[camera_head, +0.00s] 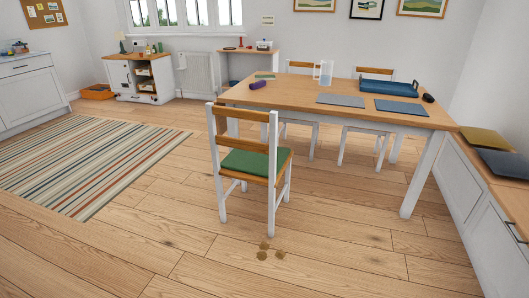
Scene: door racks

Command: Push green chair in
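The green chair (255,163) has a white frame, wooden back slats and a green seat pad. It stands upright on the wood floor at the near left side of the dining table (300,93), in the middle of the head view. Its backrest is toward the left and its seat faces the table. The seat appears mostly outside the table's edge. The table has a wooden top and white legs. My gripper is not in view.
Brown spots (265,251) mark the floor in front of the chair. A striped rug (90,160) lies left. A bench with cushions (485,139) lines the right wall. Two other chairs (374,73) stand at the table's far side. Floor around the green chair's left is clear.

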